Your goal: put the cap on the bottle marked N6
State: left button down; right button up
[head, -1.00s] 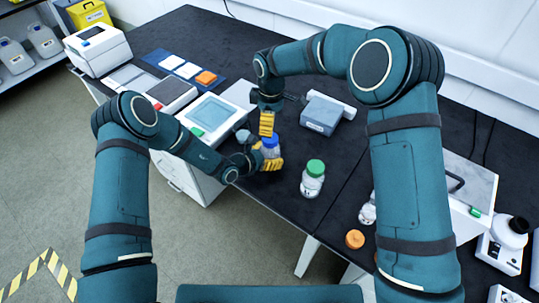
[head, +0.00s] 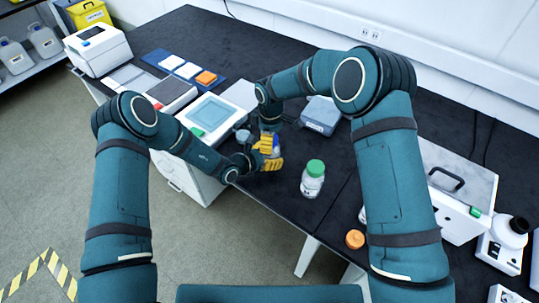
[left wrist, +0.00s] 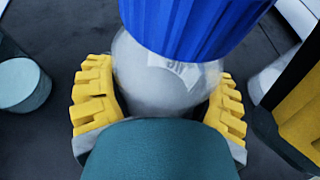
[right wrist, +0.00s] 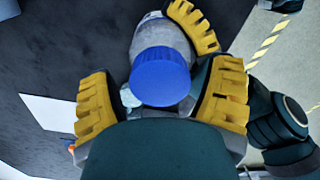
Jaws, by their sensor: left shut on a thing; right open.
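A clear bottle (left wrist: 165,85) with a pale label is held upright in my left gripper (left wrist: 160,108). The label is partly in view and I cannot read it. A ribbed blue cap (right wrist: 161,77) sits at the top of this bottle; it also shows in the left wrist view (left wrist: 190,22). I cannot tell how tightly it sits. My right gripper (right wrist: 160,100) is open, with its fingers on either side of the blue cap. In the head view the two grippers are close together at the table's front edge and largely hide the bottle.
A green-capped bottle (head: 313,182) stands to the right of the grippers. A loose orange cap (head: 355,239) lies further right, near my right arm. A blue-grey box (head: 321,115) stands behind the grippers. A device with a light screen (head: 209,114) stands to their left.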

jog(key=c, duration=1.3)
jog(key=shift+o, duration=0.2)
jog(key=m, duration=0.3)
jog(key=o, duration=1.3)
jog(key=shift+c, duration=0.2)
